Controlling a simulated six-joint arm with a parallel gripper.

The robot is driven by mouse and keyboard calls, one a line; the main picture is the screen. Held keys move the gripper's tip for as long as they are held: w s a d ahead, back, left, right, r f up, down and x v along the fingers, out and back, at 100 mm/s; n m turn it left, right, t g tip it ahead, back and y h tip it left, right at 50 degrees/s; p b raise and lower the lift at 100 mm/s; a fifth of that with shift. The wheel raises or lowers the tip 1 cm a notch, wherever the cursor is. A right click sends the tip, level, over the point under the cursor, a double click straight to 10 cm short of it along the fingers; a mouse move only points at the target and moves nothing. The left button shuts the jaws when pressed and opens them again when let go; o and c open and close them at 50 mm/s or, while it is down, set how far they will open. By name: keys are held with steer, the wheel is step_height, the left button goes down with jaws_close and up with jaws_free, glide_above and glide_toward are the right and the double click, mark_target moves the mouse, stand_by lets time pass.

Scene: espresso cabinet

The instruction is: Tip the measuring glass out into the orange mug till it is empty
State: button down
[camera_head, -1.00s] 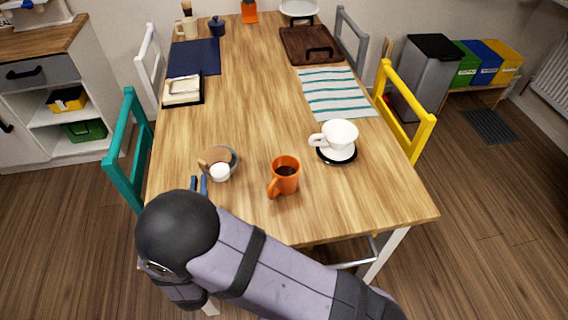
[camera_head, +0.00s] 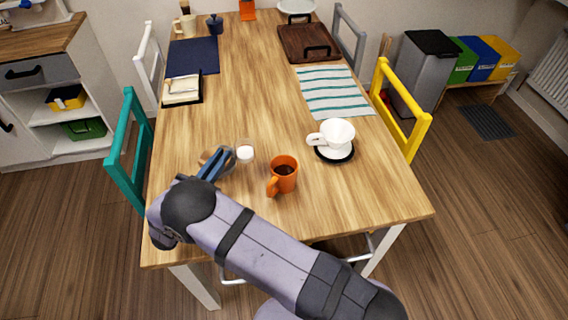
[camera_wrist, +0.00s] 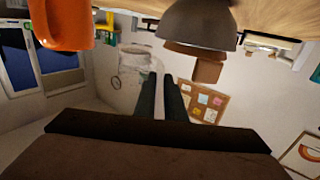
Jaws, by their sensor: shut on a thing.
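The measuring glass (camera_head: 245,152) is clear with white contents low in it, and looks upright in the head view. My gripper (camera_head: 226,157) is shut on it from the left. In the wrist view the glass (camera_wrist: 128,72) shows faintly beside my fingers (camera_wrist: 160,84). The orange mug (camera_head: 285,172) stands upright on the table, right of the glass and apart from it, with dark liquid inside. The mug (camera_wrist: 62,22) also shows at upper left in the wrist view.
A white dripper cup (camera_head: 337,134) on a dark base stands right of the mug. A striped cloth (camera_head: 335,92) lies beyond. The table's middle is clear.

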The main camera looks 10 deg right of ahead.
mark_target(236, 149)
steer(key=shift+d, duration=0.15)
stand_by(0.3)
steer(key=shift+s+d+r+m+p, duration=0.4)
steer(key=shift+d+m+p, duration=0.25)
steer(key=shift+m, duration=0.35)
steer(key=shift+s+d+r+m+p, duration=0.4)
steer(key=shift+d+m+p, duration=0.15)
steer(key=shift+m, duration=0.45)
steer(key=d+r+m+p, duration=0.1)
steer(key=s+d+r+m+p, duration=0.1)
steer(key=r+p, duration=0.1)
steer(key=shift+s+d+r+m, duration=0.15)
steer(key=shift+s+d+m, duration=0.1)
steer(key=shift+d+m, duration=0.15)
steer(key=shift+s+d+r+m+p, duration=0.2)
steer(key=shift+d+m+p, duration=0.1)
steer(key=shift+p, duration=0.1)
steer(key=shift+s+d+r+m+y+p, duration=0.2)
steer(key=shift+d+r+m+p, duration=0.25)
steer(key=shift+m, duration=0.35)
steer(key=shift+s+d+r+m+y+p, duration=0.2)
steer(key=shift+d+r+m+p, duration=0.1)
steer(key=shift+r+m, duration=0.4)
steer(key=shift+s+d+f+m+b, duration=0.3)
steer(key=shift+d+f+m, duration=0.15)
steer(key=shift+m, duration=0.45)
